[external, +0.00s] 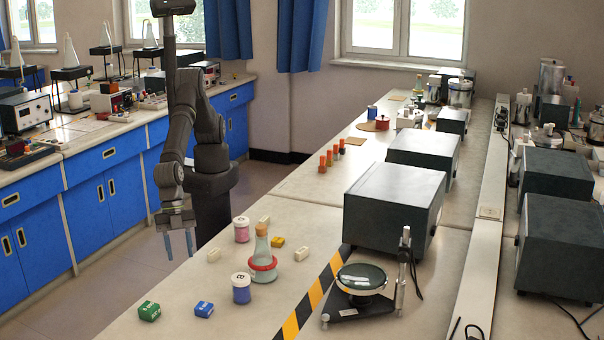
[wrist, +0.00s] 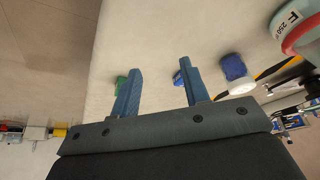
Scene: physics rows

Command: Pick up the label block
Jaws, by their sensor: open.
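Several small blocks lie on the near bench; which one is the label block I cannot tell. A green block (external: 149,311) and a blue block (external: 204,309), both with white markings, lie at the near left. A yellow block (external: 278,241) and cream blocks (external: 301,253) lie farther back around the flask. My gripper (external: 178,246) is open and empty, pointing down beside the bench's left edge, apart from every block. In the wrist view, the green block (wrist: 120,82) and the blue block (wrist: 178,78) show partly behind my fingers (wrist: 160,68).
A flask with a red ring (external: 261,262), a blue jar (external: 241,291) and a pink jar (external: 241,231) stand among the blocks. Yellow-black tape (external: 312,297), a round dish on a stand (external: 361,279) and a dark box (external: 393,208) are to the right.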

